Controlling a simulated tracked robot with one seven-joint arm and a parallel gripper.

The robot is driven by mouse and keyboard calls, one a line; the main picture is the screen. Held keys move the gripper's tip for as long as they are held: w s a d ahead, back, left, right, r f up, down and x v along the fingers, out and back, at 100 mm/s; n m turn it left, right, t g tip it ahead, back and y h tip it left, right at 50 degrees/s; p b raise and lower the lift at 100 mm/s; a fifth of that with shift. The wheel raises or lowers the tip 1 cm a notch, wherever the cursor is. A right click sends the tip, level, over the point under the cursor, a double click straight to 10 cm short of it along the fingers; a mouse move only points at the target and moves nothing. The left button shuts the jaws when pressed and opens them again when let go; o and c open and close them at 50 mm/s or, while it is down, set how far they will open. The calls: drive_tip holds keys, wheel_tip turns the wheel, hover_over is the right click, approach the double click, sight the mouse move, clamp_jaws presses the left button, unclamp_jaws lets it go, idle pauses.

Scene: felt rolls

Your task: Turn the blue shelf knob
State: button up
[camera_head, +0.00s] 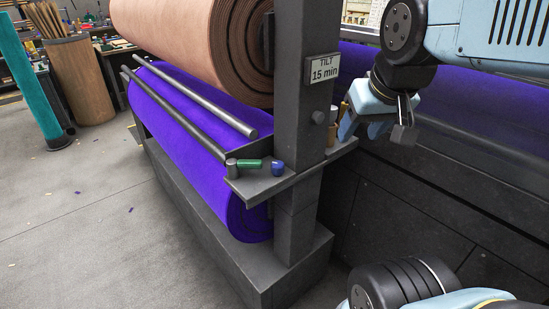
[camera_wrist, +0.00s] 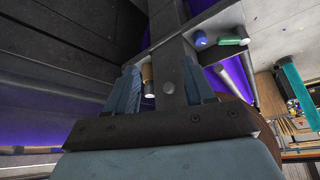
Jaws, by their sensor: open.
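The blue shelf knob (camera_head: 278,169) is a short upright blue cylinder on the small grey shelf (camera_head: 256,187) at the front of the dark post. It also shows in the wrist view (camera_wrist: 201,39), above and right of the fingers. My gripper (camera_wrist: 161,60) is open with nothing between its fingers. In the head view my gripper (camera_head: 362,112) is on the right side of the post, behind the shelf, well apart from the blue knob. The post's face and a round grey stud lie ahead of the fingers in the wrist view.
A green cylinder (camera_head: 249,164) lies beside the blue knob. The post (camera_head: 299,150) carries a "TILT 15 min" sign (camera_head: 323,68) and a grey stud (camera_head: 319,117). Tan cylinders (camera_head: 343,109) stand near my gripper. Purple (camera_head: 185,120) and brown felt rolls (camera_head: 195,40) fill the rack. Floor at left is open.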

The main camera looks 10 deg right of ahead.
drive_tip(key=shift+o, duration=0.5)
drive_tip(key=shift+o, duration=0.8)
drive_tip(key=shift+w, duration=0.15)
drive_tip(key=n+g+h, duration=0.4)
drive_tip(key=n, duration=1.7)
hover_over(277, 163)
drive_tip(key=s+a, duration=0.2)
drive_tip(key=a, duration=0.4)
wheel_tip(277, 163, down, 8)
drive_tip(key=x, duration=1.4)
drive_tip(key=shift+s+d, duration=0.1)
drive_tip(key=shift+d, duration=0.3)
drive_tip(key=c, duration=1.1)
